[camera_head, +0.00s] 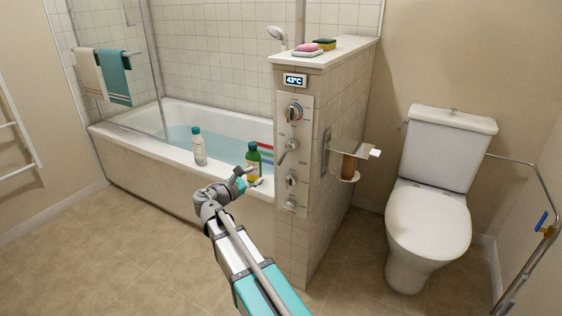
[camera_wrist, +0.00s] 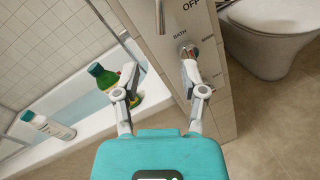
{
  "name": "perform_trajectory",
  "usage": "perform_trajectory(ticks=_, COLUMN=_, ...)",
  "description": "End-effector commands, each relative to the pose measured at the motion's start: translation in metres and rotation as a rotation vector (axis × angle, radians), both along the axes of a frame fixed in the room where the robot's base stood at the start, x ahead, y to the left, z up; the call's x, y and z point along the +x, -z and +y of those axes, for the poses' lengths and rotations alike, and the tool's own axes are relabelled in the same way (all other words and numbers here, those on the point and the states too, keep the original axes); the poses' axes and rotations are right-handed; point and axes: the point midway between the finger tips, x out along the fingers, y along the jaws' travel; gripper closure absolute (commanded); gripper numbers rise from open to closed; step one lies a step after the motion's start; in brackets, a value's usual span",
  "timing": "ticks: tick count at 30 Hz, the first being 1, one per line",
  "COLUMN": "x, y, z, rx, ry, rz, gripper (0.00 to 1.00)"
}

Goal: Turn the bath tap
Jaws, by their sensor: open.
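The bath tap (camera_wrist: 186,50) is a small metal knob under the word BATH on a wall panel. It shows in the wrist view, just beyond my right fingertip, which partly hides what lies below it. In the head view it appears to be the lower knob (camera_head: 291,180) on the pale control panel (camera_head: 306,135). My gripper (camera_wrist: 160,72) is open, with its fingers spread and nothing between them. In the head view my gripper (camera_head: 253,178) is left of the panel, in front of the tub rim. I cannot tell whether a finger touches the tap.
A green bottle (camera_head: 253,158) stands on the bathtub (camera_head: 150,140) rim close behind my gripper. A white bottle (camera_head: 198,146) is further left. The panel also carries a dial (camera_head: 294,112) and a lever (camera_head: 287,150). A toilet (camera_head: 430,225) stands right of the tiled wall.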

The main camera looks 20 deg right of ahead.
Motion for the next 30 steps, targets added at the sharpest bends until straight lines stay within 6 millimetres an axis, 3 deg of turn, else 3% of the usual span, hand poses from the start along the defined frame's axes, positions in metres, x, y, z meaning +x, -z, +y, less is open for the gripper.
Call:
perform_trajectory(ticks=8, x=0.011, y=0.0, z=-0.023, rx=0.001, ry=0.002, rz=0.0, gripper=0.45)
perform_trajectory(ticks=30, x=0.053, y=0.0, z=-0.112, rx=0.001, ry=0.002, rz=-0.001, gripper=0.45)
